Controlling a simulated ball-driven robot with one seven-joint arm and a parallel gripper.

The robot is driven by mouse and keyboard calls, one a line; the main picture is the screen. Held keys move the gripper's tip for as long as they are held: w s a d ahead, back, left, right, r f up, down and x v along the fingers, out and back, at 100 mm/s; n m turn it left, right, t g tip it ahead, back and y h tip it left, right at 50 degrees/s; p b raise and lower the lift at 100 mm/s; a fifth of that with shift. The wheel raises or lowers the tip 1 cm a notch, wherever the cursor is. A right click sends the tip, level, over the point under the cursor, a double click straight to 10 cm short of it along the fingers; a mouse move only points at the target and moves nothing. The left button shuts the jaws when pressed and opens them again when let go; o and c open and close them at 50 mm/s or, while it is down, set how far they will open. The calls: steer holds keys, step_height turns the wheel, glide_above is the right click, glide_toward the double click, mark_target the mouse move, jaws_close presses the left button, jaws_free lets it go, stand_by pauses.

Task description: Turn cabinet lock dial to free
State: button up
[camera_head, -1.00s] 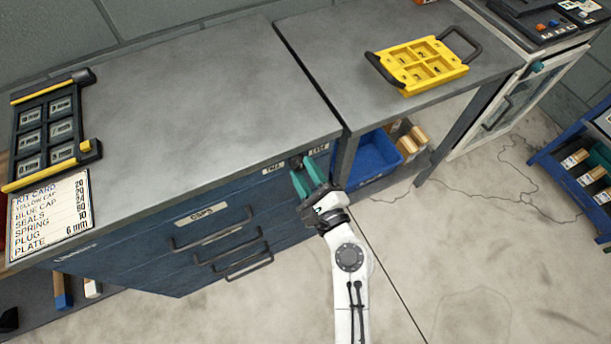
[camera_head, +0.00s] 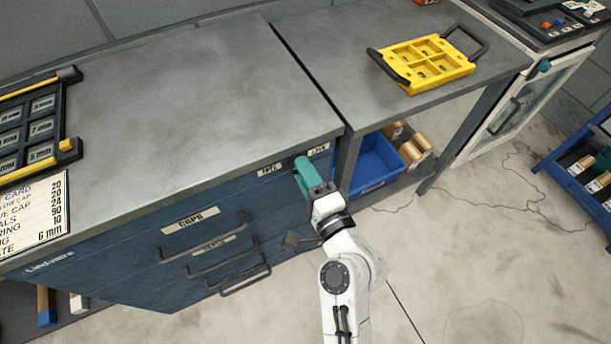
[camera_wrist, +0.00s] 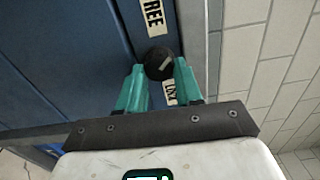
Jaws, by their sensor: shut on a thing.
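The lock dial (camera_wrist: 159,63) is a round black knob with a pale slanted mark, on the front of the blue cabinet (camera_head: 130,262). In the wrist view it sits between the two teal fingers of my gripper (camera_wrist: 160,69), which is shut on it. A FREE label (camera_wrist: 153,18) lies above the dial and another label (camera_wrist: 170,92) lies below it, partly behind the right finger. In the head view my gripper (camera_head: 303,165) reaches the cabinet's upper front edge and hides the dial. Small labels show left (camera_head: 270,168) and right (camera_head: 319,149) of the fingers.
The cabinet drawers have protruding handles (camera_head: 218,238) left of my arm. A yellow tray (camera_head: 424,62) stands on the grey bench at right, with a blue bin (camera_head: 375,165) below. A black rack (camera_head: 40,120) and a list card (camera_head: 35,215) are at left.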

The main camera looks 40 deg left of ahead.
steer(key=shift+n, duration=0.4)
steer(key=shift+f, duration=0.1)
steer(key=o, duration=1)
steer(key=shift+o, duration=0.2)
steer(key=b+v, duration=0.1)
steer(key=v, duration=0.9)
steer(key=shift+s+d+b, duration=0.2)
steer(key=shift+d+b, duration=0.15)
steer(key=shift+b, duration=0.05)
